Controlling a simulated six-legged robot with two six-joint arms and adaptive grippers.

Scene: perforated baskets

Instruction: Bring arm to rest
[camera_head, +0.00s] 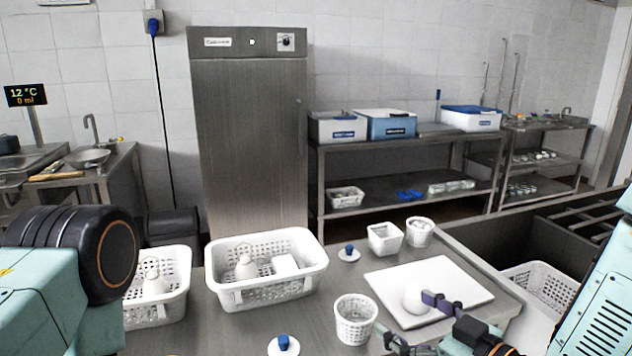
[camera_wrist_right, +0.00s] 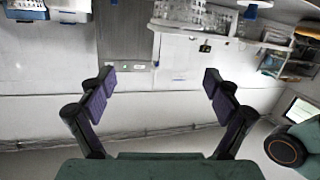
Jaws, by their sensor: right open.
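My right gripper (camera_head: 420,317) is over the right front of the metal table in the head view, its purple-padded fingers near the front edge of a white board. In the right wrist view my right gripper (camera_wrist_right: 158,95) shows its two fingers wide apart with nothing between them.
A small perforated basket (camera_head: 355,322) stands left of my right gripper. A large basket (camera_head: 268,292) holds a white bottle and a white block. Another basket (camera_head: 160,313) stands beside my left arm. Two small baskets (camera_head: 385,237) (camera_head: 419,231) stand behind the board. Blue-knobbed lids (camera_head: 348,256) (camera_head: 283,346) lie on the table.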

